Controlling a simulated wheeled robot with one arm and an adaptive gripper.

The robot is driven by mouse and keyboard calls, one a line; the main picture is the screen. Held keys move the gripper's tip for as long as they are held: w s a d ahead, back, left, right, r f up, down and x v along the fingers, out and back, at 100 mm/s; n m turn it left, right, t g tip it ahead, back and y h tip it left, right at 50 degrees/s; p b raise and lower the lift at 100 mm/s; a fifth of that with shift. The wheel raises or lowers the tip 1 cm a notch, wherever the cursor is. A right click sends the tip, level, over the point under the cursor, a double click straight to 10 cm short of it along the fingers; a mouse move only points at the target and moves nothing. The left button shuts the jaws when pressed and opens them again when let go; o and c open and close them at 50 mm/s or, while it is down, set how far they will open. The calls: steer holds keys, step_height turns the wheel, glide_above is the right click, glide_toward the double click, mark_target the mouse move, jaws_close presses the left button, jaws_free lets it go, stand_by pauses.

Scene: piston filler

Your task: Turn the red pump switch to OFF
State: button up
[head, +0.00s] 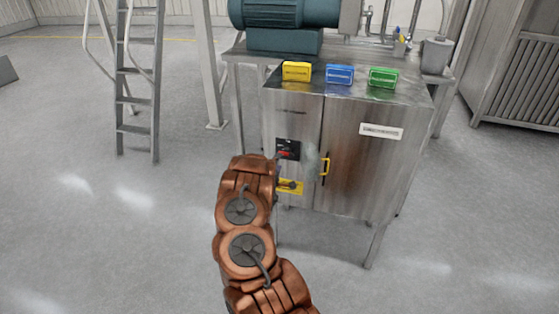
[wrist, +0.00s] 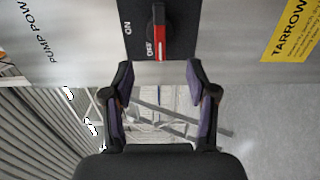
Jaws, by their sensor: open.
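The red pump switch (wrist: 161,38) sits on a black plate (wrist: 187,20) on the steel cabinet front. In the wrist view its red lever runs vertically, its end toward my gripper. The white OFF mark is just left of the lever's end; ON is further left. My gripper (wrist: 158,74) is open and empty, with a finger on either side of the lever's line. The fingertips look just short of the lever, apart from it. In the head view the black plate (head: 289,146) shows the red switch (head: 285,153) partly; my arm hides most of my gripper.
Yellow (head: 296,71), blue (head: 340,75) and green (head: 384,77) boxes stand on top. A ladder (head: 138,90) is left; the floor in front is clear.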

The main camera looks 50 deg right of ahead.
steer(key=shift+v, duration=2.5)
